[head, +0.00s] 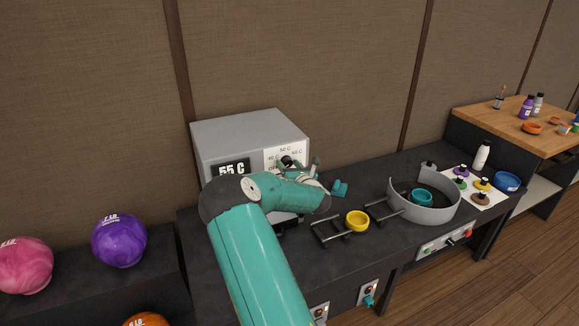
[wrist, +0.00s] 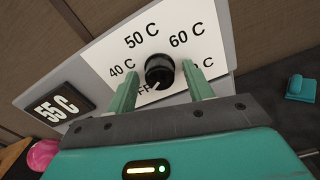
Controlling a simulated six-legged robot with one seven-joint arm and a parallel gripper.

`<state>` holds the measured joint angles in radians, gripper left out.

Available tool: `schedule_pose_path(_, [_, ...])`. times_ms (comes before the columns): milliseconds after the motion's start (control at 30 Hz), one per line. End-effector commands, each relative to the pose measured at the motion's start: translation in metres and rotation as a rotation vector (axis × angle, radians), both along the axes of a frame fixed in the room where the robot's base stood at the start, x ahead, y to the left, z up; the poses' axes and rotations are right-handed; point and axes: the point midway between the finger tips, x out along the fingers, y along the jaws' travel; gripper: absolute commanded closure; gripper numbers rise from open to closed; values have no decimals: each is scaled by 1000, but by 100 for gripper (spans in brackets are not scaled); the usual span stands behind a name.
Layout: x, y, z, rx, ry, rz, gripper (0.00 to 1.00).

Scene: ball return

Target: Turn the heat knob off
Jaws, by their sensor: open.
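The black heat knob (wrist: 159,70) sits on a white dial plate (wrist: 105,52) marked 40 C, 50 C and 60 C, with another label partly hidden by my right finger. Letters ending in "FF" show below left of the knob, partly covered by my left finger. A pale mark is on the knob's lower side, near those letters. My gripper (wrist: 160,78) is open, one finger on each side of the knob; I cannot tell whether they touch it. In the head view the grey heater box (head: 245,130) has the dial plate (head: 298,155) on its front, partly behind my arm.
The display (wrist: 58,108) reads 55 C. Purple (head: 119,240) and pink (head: 24,266) balls lie at left.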

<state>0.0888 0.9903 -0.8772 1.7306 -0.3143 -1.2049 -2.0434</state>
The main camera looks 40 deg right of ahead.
Motion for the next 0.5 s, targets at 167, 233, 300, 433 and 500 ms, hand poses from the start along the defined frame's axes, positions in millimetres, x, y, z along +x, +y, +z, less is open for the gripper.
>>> schedule_pose_path(167, [-6, 1, 0, 1, 1, -1, 48])
schedule_pose_path(233, [-13, 4, 0, 1, 0, -1, 48])
schedule_pose_path(300, [-24, 7, 0, 1, 0, -3, 48])
schedule_pose_path(433, [-51, 15, 0, 2, 0, -4, 48])
schedule_pose_path(500, [-66, 19, 0, 2, 0, -2, 48])
